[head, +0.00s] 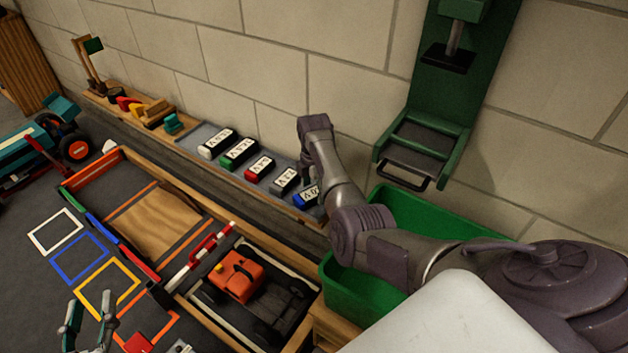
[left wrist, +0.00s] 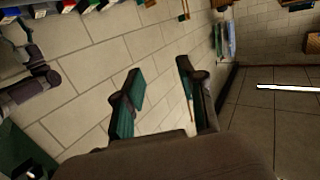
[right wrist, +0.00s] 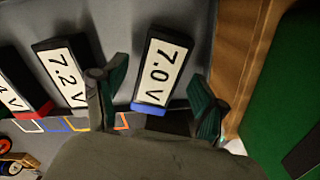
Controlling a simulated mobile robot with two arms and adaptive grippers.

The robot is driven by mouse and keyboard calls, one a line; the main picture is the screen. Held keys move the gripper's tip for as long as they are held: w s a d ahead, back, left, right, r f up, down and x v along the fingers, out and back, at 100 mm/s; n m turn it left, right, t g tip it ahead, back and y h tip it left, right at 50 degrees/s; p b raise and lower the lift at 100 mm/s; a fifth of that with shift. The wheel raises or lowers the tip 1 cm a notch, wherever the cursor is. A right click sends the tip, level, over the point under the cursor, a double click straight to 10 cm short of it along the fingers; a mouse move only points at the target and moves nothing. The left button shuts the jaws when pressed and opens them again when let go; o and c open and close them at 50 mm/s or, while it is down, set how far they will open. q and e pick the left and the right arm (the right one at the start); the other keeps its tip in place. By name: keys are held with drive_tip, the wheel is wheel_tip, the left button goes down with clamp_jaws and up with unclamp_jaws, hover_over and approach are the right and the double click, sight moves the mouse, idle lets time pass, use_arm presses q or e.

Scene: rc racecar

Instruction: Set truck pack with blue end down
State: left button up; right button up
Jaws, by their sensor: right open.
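A black pack with a blue end and a white "7.0 V" label (right wrist: 162,72) lies on the grey shelf strip. In the head view it is the last pack in the row (head: 306,196), partly behind my right arm. My right gripper (right wrist: 155,105) is open, with its fingers on either side of the pack's blue-end portion; contact cannot be told. The orange truck (head: 240,275) sits in a wooden-framed bay. My left gripper (head: 88,328) is open and empty at the lower left; its spread fingers also show in the left wrist view (left wrist: 160,90).
Packs with white (head: 215,143), green (head: 239,152), red (head: 260,167) and pale ends lie in the row. A green bin (head: 340,295) stands under my right arm. A green wall stand (head: 425,150) is behind. Coloured square outlines (head: 80,258) mark the floor at left.

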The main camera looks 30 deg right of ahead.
sight(314, 192)
wheel_tip(314, 192, up, 4)
drive_tip(key=shift+f+p, duration=0.1)
drive_tip(key=shift+p, duration=0.8)
use_arm(q)
drive_tip(key=s+a+f+g+y+p, duration=0.1)
drive_tip(key=s+a+f+g, duration=0.3)
drive_tip(key=s+f+g, duration=0.4)
wheel_tip(314, 192, down, 3)
drive_tip(key=shift+s+r+g+y, duration=0.1)
drive_tip(key=shift+s+g+y, duration=0.2)
drive_tip(key=shift+s+y, duration=0.35)
use_arm(e)
wheel_tip(314, 192, up, 4)
drive_tip(key=shift+f, duration=0.25)
use_arm(q)
drive_tip(key=shift+w, duration=0.15)
